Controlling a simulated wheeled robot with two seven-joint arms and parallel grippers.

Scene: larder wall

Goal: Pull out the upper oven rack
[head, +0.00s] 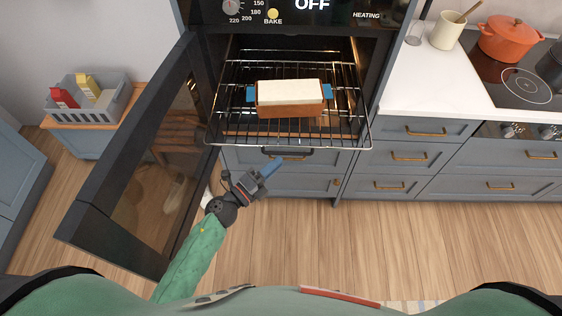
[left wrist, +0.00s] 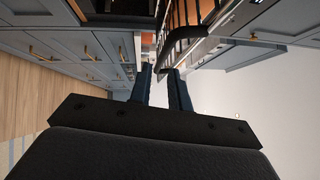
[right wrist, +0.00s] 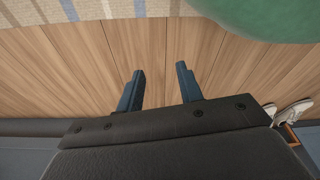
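The oven rack (head: 345,128) is a wire grid standing out from the open oven, its front bar in front of the oven opening. It carries a brown loaf-shaped dish (head: 290,112) with a pale top and blue ends. My left gripper (head: 277,164) is just below and in front of the rack's front bar, apart from it in the head view. My right gripper (right wrist: 158,75) is open and empty above the wooden floor.
The oven door (head: 140,165) stands open on the left, beside my left arm. Grey drawers (head: 410,158) with brass handles are below and right. A grey crate (head: 92,105) stands far left.

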